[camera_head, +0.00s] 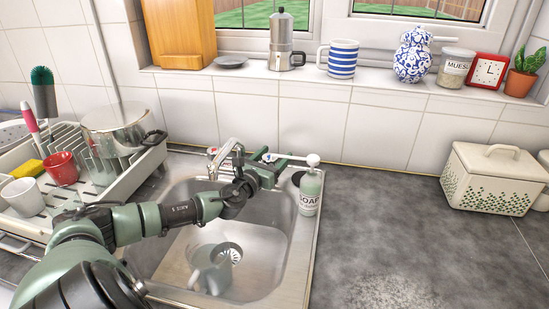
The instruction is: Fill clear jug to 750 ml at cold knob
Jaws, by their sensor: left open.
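A clear, greyish jug (208,270) with a handle is in the sink basin (170,255), near the drain; its water level and markings are too small to read. The chrome tap (226,156) stands at the sink's back edge. A knob with a red mark (212,151) is at its left, and the cold knob (269,157) with a blue mark is at its right. My left gripper (266,170) is open at the cold knob; I cannot tell whether it touches it. My right gripper is out of view.
A soap bottle (311,190) stands right of the sink, close to my left gripper. A dish rack (130,178) with a pot (113,125) and cups is at the left. A cream bread bin (495,175) is at the right. The grey counter (400,225) between is mostly clear.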

